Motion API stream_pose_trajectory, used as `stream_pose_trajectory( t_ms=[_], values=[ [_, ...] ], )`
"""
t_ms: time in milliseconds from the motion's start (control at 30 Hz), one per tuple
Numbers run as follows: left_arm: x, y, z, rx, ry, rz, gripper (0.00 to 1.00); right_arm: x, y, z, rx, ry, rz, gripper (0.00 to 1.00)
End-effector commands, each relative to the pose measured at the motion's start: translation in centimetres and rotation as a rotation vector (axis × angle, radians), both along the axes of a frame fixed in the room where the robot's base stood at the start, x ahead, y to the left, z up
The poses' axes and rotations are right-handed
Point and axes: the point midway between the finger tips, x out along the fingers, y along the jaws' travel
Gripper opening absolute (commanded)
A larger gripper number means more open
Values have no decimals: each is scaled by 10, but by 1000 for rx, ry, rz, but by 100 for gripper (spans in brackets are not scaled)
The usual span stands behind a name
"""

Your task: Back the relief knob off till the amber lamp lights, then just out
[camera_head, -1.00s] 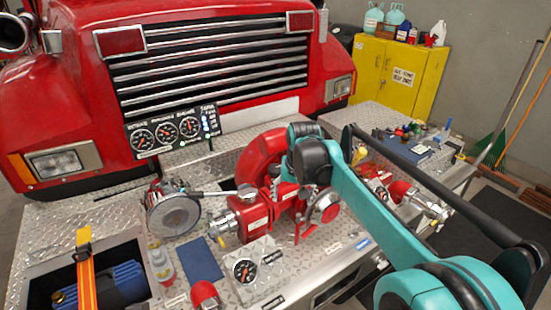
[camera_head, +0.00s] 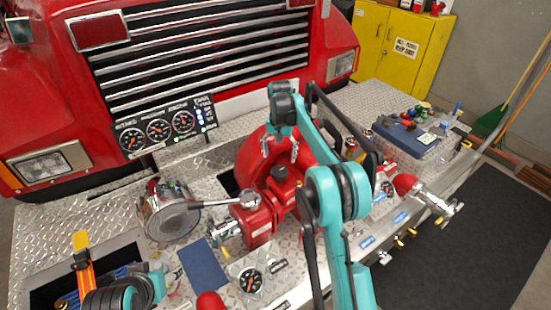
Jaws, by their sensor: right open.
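My right gripper (camera_head: 280,151) is open and empty over the red pump (camera_head: 258,222). Its two fingers point down, apart, above a black round knob (camera_head: 279,173) on top of the pump; I cannot tell whether this is the relief knob. A gap seems to remain between fingertips and knob. The gauge panel (camera_head: 165,128) stands behind, with a column of small lamps (camera_head: 201,114) at its right side. Several look blue-white; I cannot make out a lit amber one. Links of my left arm show at the bottom left, but its gripper is not visible.
A tool tray (camera_head: 412,139) sits at right.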

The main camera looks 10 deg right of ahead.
Motion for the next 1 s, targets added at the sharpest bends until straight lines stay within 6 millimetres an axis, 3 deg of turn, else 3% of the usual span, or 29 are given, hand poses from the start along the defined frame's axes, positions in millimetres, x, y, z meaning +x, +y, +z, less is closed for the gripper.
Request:
stream_pose_trajectory(
  t_ms=[167, 533, 900, 933, 1000],
  values=[
    [-1, 0, -2, 0, 1, 0, 57, 0, 0, -14, 0, 2, -1, 76],
    [0, 0, -8, 0, 0, 0, 57, 0, 0, -70, 0, 1, -1, 76],
    [0, 0, -8, 0, 0, 0, 57, 0, 0, -78, 0, 1, 0, 76],
    [0, 0, -8, 0, 0, 0, 57, 0, 0, -78, 0, 1, 0, 74],
    [0, 0, -8, 0, 0, 0, 57, 0, 0, -78, 0, 1, 0, 55]
  ],
)
